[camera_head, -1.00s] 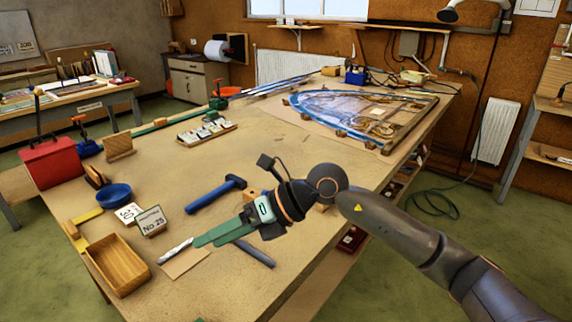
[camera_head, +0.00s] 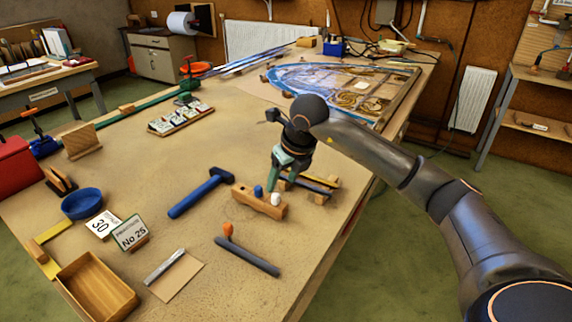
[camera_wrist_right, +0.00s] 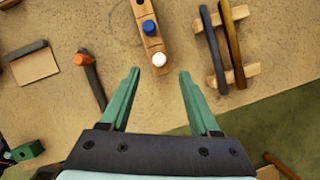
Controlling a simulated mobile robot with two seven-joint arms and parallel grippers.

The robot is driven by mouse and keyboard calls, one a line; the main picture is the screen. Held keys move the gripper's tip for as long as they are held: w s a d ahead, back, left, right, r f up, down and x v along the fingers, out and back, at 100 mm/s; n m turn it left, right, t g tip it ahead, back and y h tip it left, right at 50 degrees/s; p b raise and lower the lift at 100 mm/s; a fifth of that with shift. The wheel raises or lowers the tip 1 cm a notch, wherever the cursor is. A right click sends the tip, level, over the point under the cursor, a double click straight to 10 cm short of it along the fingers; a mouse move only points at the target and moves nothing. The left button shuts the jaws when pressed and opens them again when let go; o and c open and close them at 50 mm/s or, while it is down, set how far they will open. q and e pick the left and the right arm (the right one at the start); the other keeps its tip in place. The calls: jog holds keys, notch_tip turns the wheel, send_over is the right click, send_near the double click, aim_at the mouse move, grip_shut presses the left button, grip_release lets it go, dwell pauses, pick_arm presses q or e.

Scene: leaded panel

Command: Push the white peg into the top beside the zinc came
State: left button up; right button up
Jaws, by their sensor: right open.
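The white peg (camera_head: 276,198) stands in a wooden block (camera_head: 244,200) beside a blue peg (camera_head: 258,190). In the right wrist view the white peg (camera_wrist_right: 159,59) lies just beyond and between the open fingertips of my right gripper (camera_wrist_right: 160,74). In the head view my right gripper (camera_head: 272,184) points down at the block, its fingers empty. I cannot tell whether the fingers are level with the peg. The leaded panel (camera_head: 345,85) lies at the far end of the bench top (camera_head: 215,265). I cannot tell which strip is the zinc came. My left gripper is not identifiable.
Two bars (camera_wrist_right: 212,50) lie on wooden rests right of the block. A wooden tray (camera_head: 97,287), number cards and a blue bowl (camera_head: 82,203) stand at left. The near right bench top is clear.

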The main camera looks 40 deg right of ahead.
aim_at(276, 194)
jog(key=x, duration=0.6)
jog(key=shift+w+f, duration=0.2)
grip_shut()
dwell(0.8)
